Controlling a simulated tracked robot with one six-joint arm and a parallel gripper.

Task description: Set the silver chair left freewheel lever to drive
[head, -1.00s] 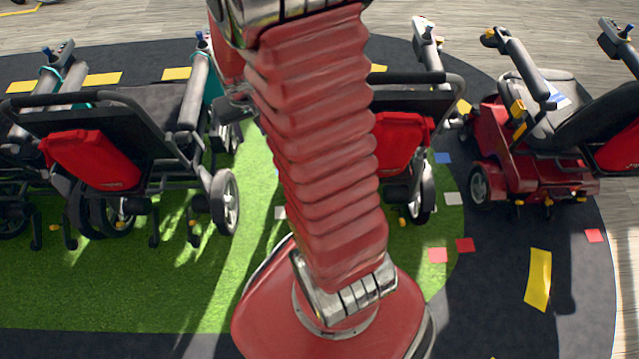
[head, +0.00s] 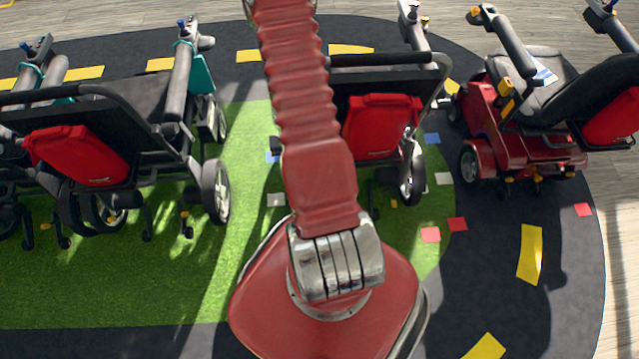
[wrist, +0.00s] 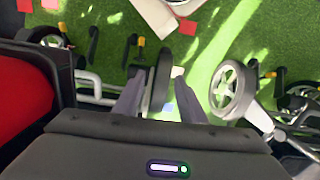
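The middle chair (head: 410,62), with a black back, red bag and pale silver-grey parts, stands beyond my arm; I take it as the silver chair. Its red bag (wrist: 22,88) and silver tube (wrist: 90,84) are at the left in the wrist view. There, a yellow-tipped lever (wrist: 138,44) hangs beside its near wheel (wrist: 160,75); another yellow-tipped lever (wrist: 62,28) is farther left. I cannot tell their settings. My gripper (wrist: 166,90) is open, its fingers apart and pointing down near that wheel, with nothing visibly held. My arm hides this side in the head view.
Another chair (head: 100,155) with a red bag stands left; its wheel (wrist: 233,90) is close right of my fingers in the wrist view. A red scooter (head: 510,125) stands right. Green floor (head: 130,290) in front is open.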

